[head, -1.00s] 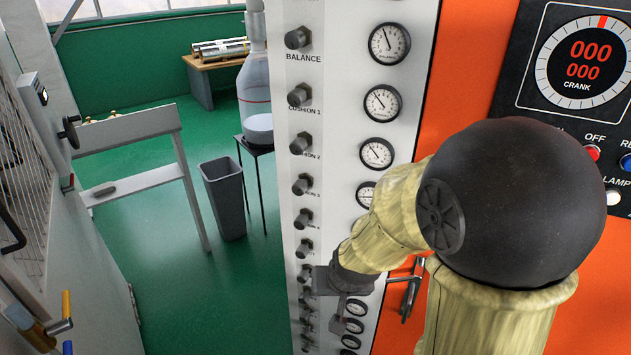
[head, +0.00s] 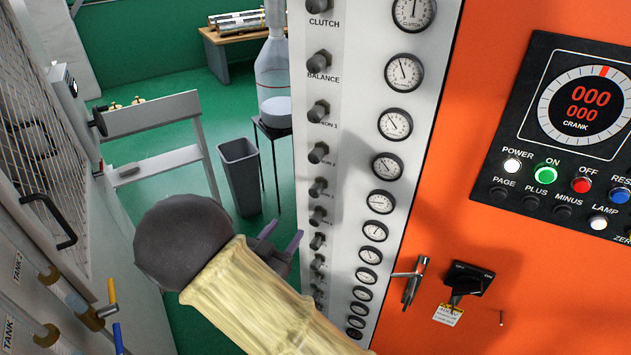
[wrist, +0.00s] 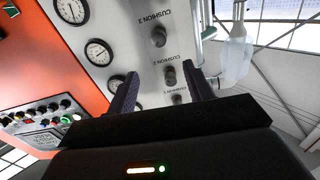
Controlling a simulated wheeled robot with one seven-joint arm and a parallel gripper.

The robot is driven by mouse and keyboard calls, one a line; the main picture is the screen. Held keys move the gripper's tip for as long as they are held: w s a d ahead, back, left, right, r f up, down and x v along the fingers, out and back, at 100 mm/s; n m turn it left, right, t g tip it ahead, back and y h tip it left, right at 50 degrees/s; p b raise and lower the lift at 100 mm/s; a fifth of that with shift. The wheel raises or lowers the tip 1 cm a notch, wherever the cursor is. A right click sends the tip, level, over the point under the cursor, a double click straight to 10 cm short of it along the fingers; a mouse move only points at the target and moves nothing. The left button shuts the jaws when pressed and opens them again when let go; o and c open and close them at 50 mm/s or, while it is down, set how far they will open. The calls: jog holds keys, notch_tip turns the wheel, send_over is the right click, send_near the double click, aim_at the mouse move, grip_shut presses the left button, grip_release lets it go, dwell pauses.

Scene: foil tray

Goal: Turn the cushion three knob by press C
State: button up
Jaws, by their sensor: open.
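The cushion three knob (head: 317,187) is a small dark knob in the column on the white panel, below the cushion 1 and 2 knobs. In the wrist view the picture is turned over, and the cushion three knob (wrist: 158,37) appears to be the uppermost, largest one, above the gap between my fingers. My gripper (head: 281,236) is left of the knob column and a little lower, apart from the panel. In the wrist view my gripper (wrist: 162,76) has its two fingers spread, with nothing held between them.
Neighbouring knobs, including the cushion 2 knob (head: 318,152), sit close above and below. Gauges (head: 387,166) line the panel's right side. A lever handle (head: 411,282) juts from the orange face. A grey bin (head: 240,175) and a small black table (head: 272,128) stand behind.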

aim_at(313, 192)
jog(key=shift+d, duration=0.1)
jog(key=p+x, duration=0.7)
jog(key=x, duration=0.9)
jog(key=shift+w+d+r, duration=0.1)
jog(key=shift+r, duration=0.05)
jog(key=shift+w+d, duration=0.25)
jog(key=shift+w, duration=0.25)
jog(key=c, duration=1)
